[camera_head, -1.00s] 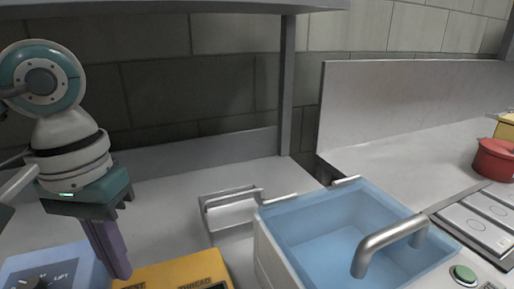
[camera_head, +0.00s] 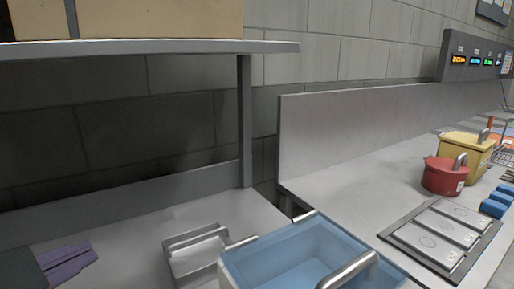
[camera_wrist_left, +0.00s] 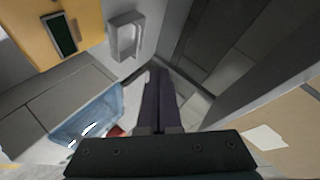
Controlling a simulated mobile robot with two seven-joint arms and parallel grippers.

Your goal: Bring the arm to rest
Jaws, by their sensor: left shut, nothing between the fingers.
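My left gripper (camera_head: 88,254) shows at the lower left edge of the head view, with its dark body cut off by the frame and its purple fingers pointing right. In the left wrist view the two fingers (camera_wrist_left: 158,76) lie side by side, shut, with nothing between them. The gripper is apart from the metal bracket-like frame (camera_head: 196,254) to its right. My right gripper is in neither view.
A blue-lined basin (camera_head: 300,258) with a metal handle stands at bottom centre. A shelf (camera_head: 150,47) with tan boxes hangs above the left counter. A red pot (camera_head: 440,177) and a yellow container (camera_head: 462,150) stand on the right counter.

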